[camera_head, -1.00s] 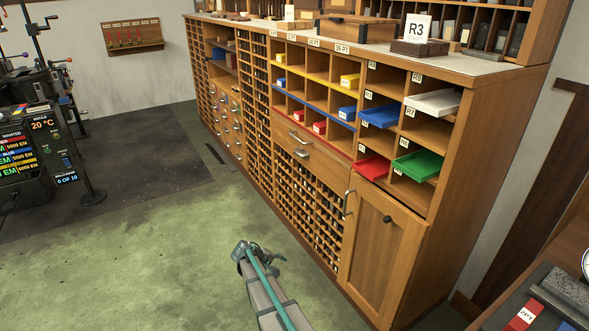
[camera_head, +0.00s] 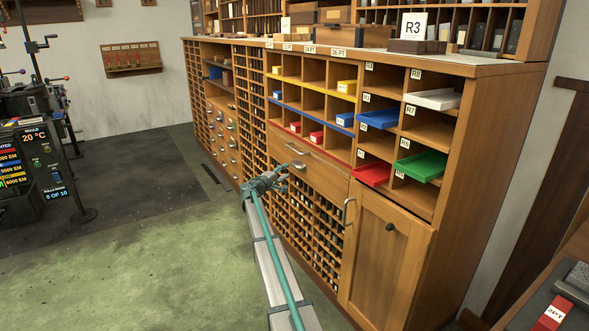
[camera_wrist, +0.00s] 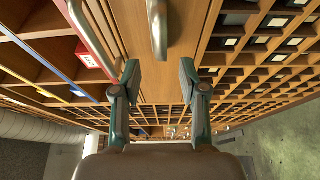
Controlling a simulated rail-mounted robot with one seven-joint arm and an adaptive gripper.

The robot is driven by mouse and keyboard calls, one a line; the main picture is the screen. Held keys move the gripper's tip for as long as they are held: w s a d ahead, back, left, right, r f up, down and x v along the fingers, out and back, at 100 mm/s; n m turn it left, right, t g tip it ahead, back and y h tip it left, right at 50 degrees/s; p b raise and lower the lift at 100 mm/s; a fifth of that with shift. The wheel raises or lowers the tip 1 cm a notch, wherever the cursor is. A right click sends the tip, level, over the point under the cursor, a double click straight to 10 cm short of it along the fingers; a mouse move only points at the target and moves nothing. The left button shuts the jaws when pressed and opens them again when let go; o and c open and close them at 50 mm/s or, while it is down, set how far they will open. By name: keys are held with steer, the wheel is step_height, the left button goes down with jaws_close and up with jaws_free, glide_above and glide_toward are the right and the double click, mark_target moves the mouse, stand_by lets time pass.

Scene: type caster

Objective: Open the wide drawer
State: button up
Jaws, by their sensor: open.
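The cabinet's wooden drawer front (camera_head: 322,172) lies below the coloured cubbies and looks shut. It carries a metal bar handle (camera_head: 297,164), which shows large at the top centre of the wrist view (camera_wrist: 158,28). A second handle (camera_head: 296,149) sits on the narrower strip above it, also at upper left in the wrist view (camera_wrist: 92,32). My gripper (camera_wrist: 159,78) is open and empty, its fingers spread to either side of the lower handle's line. The handle appears just beyond the fingertips, not between them. In the head view my gripper (camera_head: 277,177) is close to the drawer front.
A small-compartment type rack (camera_head: 308,230) lies below the drawer. A cupboard door (camera_head: 385,255) with a side handle (camera_head: 347,212) stands to the right. Green (camera_head: 421,166) and red (camera_head: 371,174) trays stick out of cubbies at right.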

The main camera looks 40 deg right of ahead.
mark_target(294, 166)
steer(key=b+x, duration=0.1)
steer(key=x, duration=0.7)
steer(key=shift+f, duration=0.1)
jaws_close()
